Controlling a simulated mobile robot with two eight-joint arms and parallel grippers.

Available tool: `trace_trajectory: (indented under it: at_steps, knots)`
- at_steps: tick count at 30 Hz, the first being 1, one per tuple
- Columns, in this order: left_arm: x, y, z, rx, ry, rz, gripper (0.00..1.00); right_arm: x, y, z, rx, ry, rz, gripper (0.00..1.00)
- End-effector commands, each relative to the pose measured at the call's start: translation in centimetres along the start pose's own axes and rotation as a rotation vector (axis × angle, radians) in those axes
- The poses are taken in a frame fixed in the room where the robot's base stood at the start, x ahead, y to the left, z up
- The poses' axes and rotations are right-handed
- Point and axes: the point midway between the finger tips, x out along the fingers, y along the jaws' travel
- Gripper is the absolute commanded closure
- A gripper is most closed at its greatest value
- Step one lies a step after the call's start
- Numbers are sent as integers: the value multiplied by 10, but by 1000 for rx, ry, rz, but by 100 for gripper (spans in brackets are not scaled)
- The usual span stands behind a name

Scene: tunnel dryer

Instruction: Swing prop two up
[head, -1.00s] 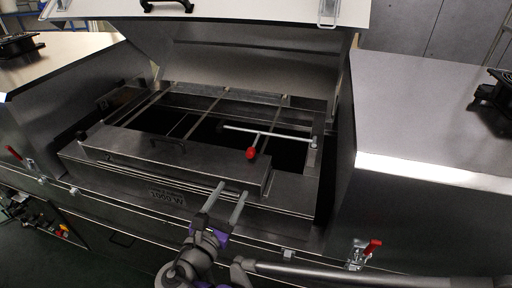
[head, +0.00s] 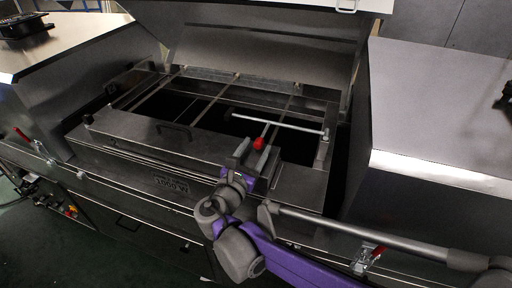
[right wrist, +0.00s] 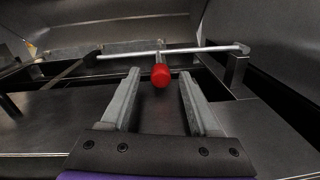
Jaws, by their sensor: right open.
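The prop is a thin light metal rod (head: 284,124) lying across the right part of the dryer's frame, with a short stem ending in a red knob (head: 258,143). In the right wrist view the red knob (right wrist: 160,76) faces me, with the rod (right wrist: 185,50) behind it. My right gripper (head: 257,153) is open, its fingers pointing at the knob. In the right wrist view the fingers (right wrist: 160,98) stand apart on either side, and the knob is just beyond their tips, centred in the gap. No number shows on the prop. My left gripper is not in view.
The dryer's hood (head: 265,62) stands raised behind the opening. A metal panel with a black handle (head: 174,130) lies left of my gripper. Grey housings (head: 440,110) flank the opening. A red-handled latch (head: 367,258) sits low at the right.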

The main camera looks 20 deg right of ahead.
Motion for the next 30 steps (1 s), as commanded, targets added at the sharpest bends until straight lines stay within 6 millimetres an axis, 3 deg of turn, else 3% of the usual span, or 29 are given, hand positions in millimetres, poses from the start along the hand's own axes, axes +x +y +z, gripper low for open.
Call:
trace_trajectory:
  at_steps: [11, 22, 30]
  knots:
    - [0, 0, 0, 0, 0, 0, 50, 8, 0, 0, 0, 0, 0, 38]
    - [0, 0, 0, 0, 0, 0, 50, 8, 0, 0, 0, 0, 0, 100]
    - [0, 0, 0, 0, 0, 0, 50, 8, 0, 0, 0, 0, 0, 100]
